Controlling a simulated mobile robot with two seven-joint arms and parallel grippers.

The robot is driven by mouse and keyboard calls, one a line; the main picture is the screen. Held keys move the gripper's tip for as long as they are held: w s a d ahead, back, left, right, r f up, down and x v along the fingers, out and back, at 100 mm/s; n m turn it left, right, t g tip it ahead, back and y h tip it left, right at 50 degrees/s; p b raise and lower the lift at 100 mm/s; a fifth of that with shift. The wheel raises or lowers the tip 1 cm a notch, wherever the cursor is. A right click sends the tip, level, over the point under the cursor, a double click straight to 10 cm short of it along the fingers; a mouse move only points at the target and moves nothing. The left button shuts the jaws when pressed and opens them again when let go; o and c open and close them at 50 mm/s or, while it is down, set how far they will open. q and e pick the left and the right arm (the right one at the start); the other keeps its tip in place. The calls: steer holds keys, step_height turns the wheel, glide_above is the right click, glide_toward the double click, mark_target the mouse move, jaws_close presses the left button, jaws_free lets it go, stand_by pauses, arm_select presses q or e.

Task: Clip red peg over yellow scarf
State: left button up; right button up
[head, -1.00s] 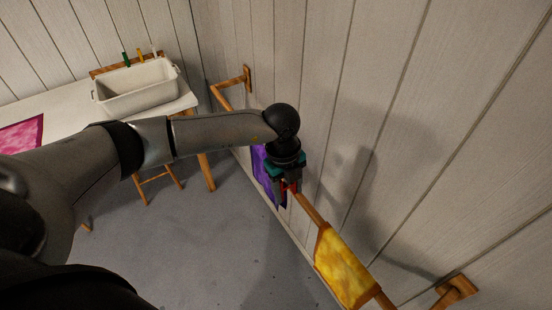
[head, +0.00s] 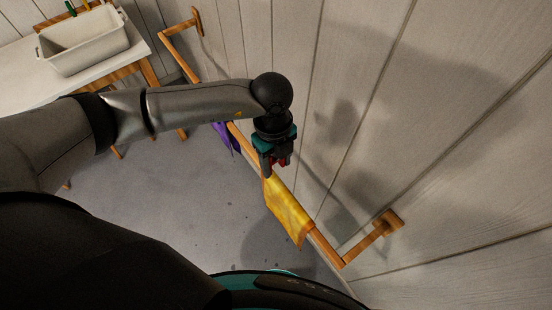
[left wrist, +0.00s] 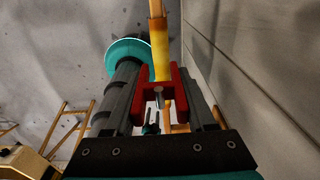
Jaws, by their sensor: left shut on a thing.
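The yellow scarf (head: 288,208) hangs folded over the wooden rail (head: 325,248) on the wall. My left gripper (head: 275,168) is just above the scarf's far end in the head view. It is shut on the red peg (head: 284,160), which is mostly hidden by the fingers there. In the left wrist view the red peg (left wrist: 160,88) sits between the two fingers, its prongs pointing toward the yellow scarf (left wrist: 159,50) and rail. I cannot tell whether the peg touches the scarf. My right gripper is not in view.
A purple scarf (head: 226,138) hangs further along the rail, partly behind my arm. A grey bin (head: 82,42) stands on a white table (head: 125,55) at upper left, with pegs on a rack behind it. The plank wall (head: 440,130) is close beside the gripper.

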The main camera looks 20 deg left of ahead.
mark_target(276, 183)
arm_select(q)
steer(key=shift+f+b, duration=1.6)
steer(key=shift+f, duration=0.3)
steer(key=shift+f+b, duration=1.9)
steer(key=shift+f, duration=0.15)
steer(key=shift+f+b, duration=1.1)
steer(key=shift+f, duration=0.55)
steer(key=shift+w+f, duration=0.1)
steer(key=shift+f, duration=0.15)
steer(key=o, duration=1.4)
steer(key=shift+r, duration=0.1)
